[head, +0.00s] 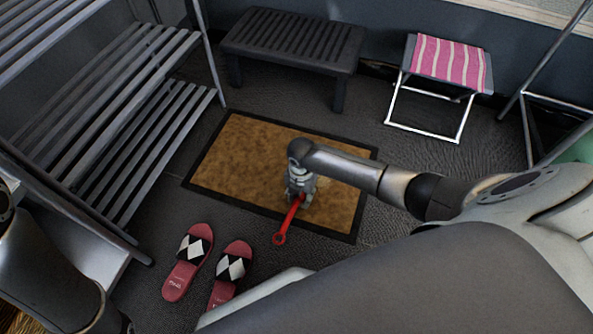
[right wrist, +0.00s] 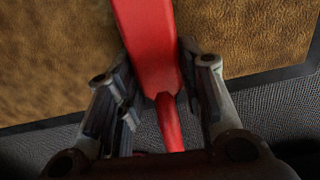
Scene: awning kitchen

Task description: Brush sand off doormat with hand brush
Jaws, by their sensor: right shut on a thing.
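The doormat (head: 229,163) is brown with a dark border and lies flat on the grey floor. Its surface looks mottled tan and brown; I cannot tell sand from the mat's own texture. My right gripper (head: 301,197) is over the mat's near edge, right of its middle. It is shut on the red hand brush (head: 281,236), whose handle end with a loop points toward me past the mat's edge. In the right wrist view the red brush (right wrist: 148,38) lies between the two fingers, over the mat (right wrist: 50,65). The bristles are hidden. My left gripper is not in view.
Red slippers (head: 187,262) with black and white diamonds lie on the floor in front of the mat. A slatted shelf (head: 150,130) stands left, a dark bench (head: 292,40) behind, and a pink striped folding stool (head: 448,62) back right. Floor right of the mat is clear.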

